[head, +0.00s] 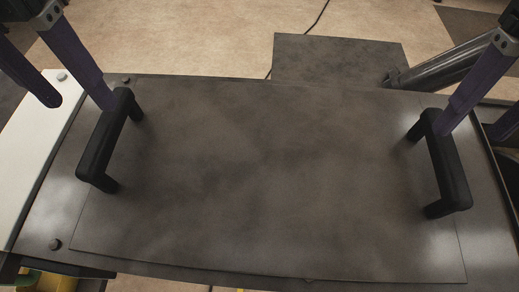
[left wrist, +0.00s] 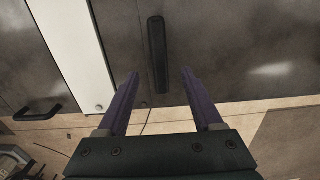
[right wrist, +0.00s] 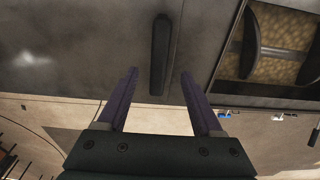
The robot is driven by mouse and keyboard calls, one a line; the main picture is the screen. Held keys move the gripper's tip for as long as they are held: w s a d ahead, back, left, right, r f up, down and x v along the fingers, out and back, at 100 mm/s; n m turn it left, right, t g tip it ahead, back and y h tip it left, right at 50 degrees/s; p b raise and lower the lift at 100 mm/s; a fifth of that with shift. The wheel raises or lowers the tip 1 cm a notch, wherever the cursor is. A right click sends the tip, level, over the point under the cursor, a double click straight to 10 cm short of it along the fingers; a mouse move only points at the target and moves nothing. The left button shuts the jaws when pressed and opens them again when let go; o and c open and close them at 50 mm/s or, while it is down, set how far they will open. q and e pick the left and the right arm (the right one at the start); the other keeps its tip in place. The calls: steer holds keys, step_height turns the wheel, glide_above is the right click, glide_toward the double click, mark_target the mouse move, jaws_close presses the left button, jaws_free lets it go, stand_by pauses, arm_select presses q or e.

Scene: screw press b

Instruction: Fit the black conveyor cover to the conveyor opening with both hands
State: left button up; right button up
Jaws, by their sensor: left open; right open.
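The black conveyor cover (head: 270,180) is a broad dark plate lying flat on the conveyor top, with thin edge lines around it; I cannot tell whether it sits fully in the opening. It has a black left handle (head: 103,140) and a black right handle (head: 448,165). My left gripper (head: 82,105) is open at the far end of the left handle; in the left wrist view, the handle (left wrist: 157,50) shows between and beyond the fingertips (left wrist: 160,74). My right gripper (head: 470,133) is open near the right handle's far end; the right wrist view shows that handle (right wrist: 159,55) between and beyond the fingertips (right wrist: 159,74).
A white strip (head: 35,150) borders the conveyor at the left. Small round knobs (head: 55,244) stand near the cover's left edge. A dark plate (head: 340,60) lies beyond the conveyor. An open bay with grainy material (right wrist: 270,65) is at the right.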

mark_target(102, 126)
arm_select(q)
step_height(102, 126, down, 7)
steer(key=shift+f, duration=0.1)
arm_select(e)
steer(key=f, duration=0.4)
steer(key=s+f, duration=0.1)
steer(key=f, duration=0.2)
steer(key=shift+f, duration=0.1)
arm_select(q)
jaws_close()
arm_select(e)
jaws_close()
stand_by(0.6)
